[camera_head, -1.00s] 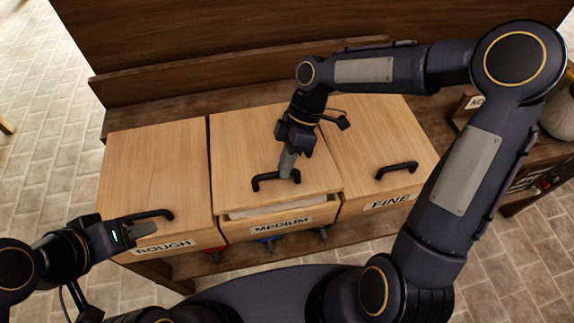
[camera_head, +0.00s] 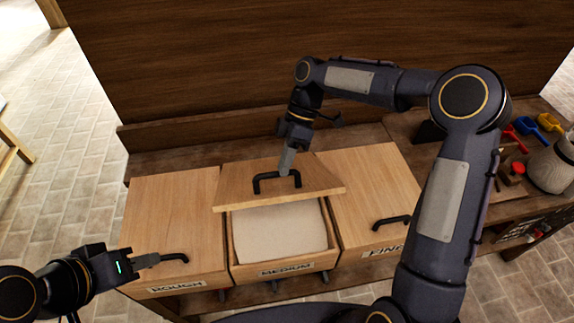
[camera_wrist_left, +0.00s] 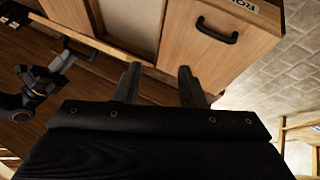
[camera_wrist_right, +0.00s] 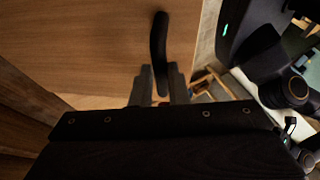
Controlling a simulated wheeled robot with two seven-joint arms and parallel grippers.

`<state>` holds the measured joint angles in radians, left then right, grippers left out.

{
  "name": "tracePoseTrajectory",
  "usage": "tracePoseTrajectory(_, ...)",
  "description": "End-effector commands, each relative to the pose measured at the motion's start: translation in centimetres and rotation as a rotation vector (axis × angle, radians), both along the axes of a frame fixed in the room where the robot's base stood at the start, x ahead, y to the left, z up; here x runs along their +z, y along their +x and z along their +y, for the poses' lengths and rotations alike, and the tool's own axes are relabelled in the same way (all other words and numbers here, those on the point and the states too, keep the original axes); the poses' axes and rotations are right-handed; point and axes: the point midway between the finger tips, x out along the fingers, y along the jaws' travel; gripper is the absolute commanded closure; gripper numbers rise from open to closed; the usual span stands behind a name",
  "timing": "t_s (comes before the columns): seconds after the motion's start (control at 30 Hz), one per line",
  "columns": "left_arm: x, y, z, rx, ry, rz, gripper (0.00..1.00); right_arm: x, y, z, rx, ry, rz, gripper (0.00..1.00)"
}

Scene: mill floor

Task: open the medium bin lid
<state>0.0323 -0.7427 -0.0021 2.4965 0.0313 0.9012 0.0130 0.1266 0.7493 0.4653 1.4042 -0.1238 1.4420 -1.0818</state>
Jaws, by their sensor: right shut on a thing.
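The medium bin (camera_head: 285,270) is the middle of three wooden bins, with a MEDIUM label on its front. Its lid (camera_head: 240,178) is tilted up at the front, and pale flour-like filling (camera_head: 280,232) shows inside. My right gripper (camera_head: 287,172) is shut on the black lid handle (camera_head: 262,189). The right wrist view shows the handle (camera_wrist_right: 159,45) between its fingers (camera_wrist_right: 160,95). My left gripper (camera_head: 150,260) is near the rough bin's handle (camera_head: 175,257) in the head view. The left wrist view shows its fingers (camera_wrist_left: 158,85) apart with nothing between them.
The rough bin (camera_head: 172,215) on the left and the fine bin (camera_head: 375,190) on the right have closed lids. A wooden back panel (camera_head: 250,70) stands behind. Coloured scoops (camera_head: 525,125) and a pale jar (camera_head: 552,165) are at the right.

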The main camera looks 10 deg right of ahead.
Motion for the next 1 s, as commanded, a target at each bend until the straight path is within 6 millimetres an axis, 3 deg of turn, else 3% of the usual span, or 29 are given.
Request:
tracePoseTrajectory(0.03, -0.1, 0.0, 0.0, 0.000, 0.000, 0.000, 0.64, -0.5, 0.7, -0.3, -0.015, -0.005, -0.021, 1.00)
tracePoseTrajectory(0.27, -0.2, 0.0, 0.0, 0.000, 0.000, 0.000, 0.65, -0.6, 0.7, -0.3, -0.016, -0.005, -0.020, 1.00)
tracePoseTrajectory(0.47, -1.0, -0.1, -0.3, -0.101, 0.071, 0.031, 0.91, -0.6, 0.7, -0.4, -0.017, -0.006, -0.020, 1.00)
tracePoseTrajectory(0.53, -1.9, -0.2, -0.5, -0.214, 0.153, 0.062, 1.00, -0.6, 0.7, -0.4, -0.017, -0.006, -0.020, 1.00)
tracePoseTrajectory(0.73, -4.5, 0.5, -0.8, -0.729, 0.550, 0.142, 1.00, -0.6, 0.7, -0.4, -0.018, -0.006, -0.019, 1.00)
tracePoseTrajectory(0.87, -5.2, 2.2, -1.4, -1.091, 0.853, 0.150, 1.00, -0.6, 0.7, -0.4, -0.017, -0.006, -0.018, 1.00)
tracePoseTrajectory(1.0, -5.2, 4.9, -3.5, -1.465, 1.202, 0.112, 1.00, -0.6, 0.7, -0.4, -0.017, -0.006, -0.018, 1.00)
